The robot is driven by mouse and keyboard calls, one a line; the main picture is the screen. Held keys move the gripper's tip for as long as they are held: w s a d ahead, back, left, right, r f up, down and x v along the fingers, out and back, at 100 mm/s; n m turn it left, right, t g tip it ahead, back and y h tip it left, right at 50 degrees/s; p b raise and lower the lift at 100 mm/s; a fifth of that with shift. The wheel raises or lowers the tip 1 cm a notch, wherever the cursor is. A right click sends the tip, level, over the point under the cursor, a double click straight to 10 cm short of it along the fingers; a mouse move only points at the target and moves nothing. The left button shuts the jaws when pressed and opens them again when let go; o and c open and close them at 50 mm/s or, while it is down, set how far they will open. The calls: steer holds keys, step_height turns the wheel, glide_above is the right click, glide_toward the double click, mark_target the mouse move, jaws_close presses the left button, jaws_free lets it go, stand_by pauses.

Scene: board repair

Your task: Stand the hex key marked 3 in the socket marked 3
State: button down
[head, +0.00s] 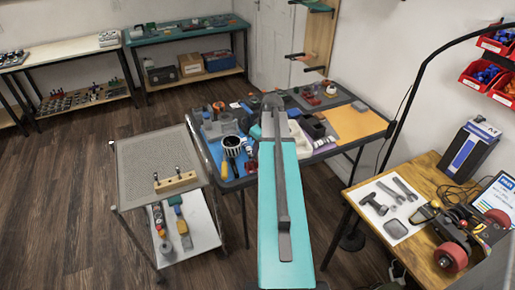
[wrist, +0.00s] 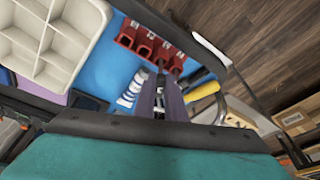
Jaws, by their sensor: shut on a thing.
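In the wrist view my gripper (wrist: 163,92) is shut, its two grey-purple fingers close together. A small dark piece (wrist: 160,68) shows at the fingertips, which I take to be the hex key; most of it is hidden and its mark cannot be read. A red holder (wrist: 126,38) with several square sockets and small white labels lies just beyond the fingertips on the blue surface. The label digits are too small to read, so I cannot tell which socket is marked 3. In the head view my own arm hides the gripper and the holder.
In the wrist view a white divided tray (wrist: 62,42) is at the left, a blue-and-white striped thing (wrist: 131,90) and a yellow handle (wrist: 202,91) beside the fingers. In the head view a wooden block (head: 175,182) with upright pieces stands on the grey cart (head: 150,150).

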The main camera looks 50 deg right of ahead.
steer(key=shift+f+b, duration=0.5)
steer(key=shift+f, duration=0.5)
stand_by(0.7)
steer(key=c, duration=1.6)
jaws_free()
steer(key=shift+r, duration=0.1)
steer(key=shift+r+p, duration=2)
steer(key=shift+r, duration=1.45)
steer(key=shift+f, duration=0.1)
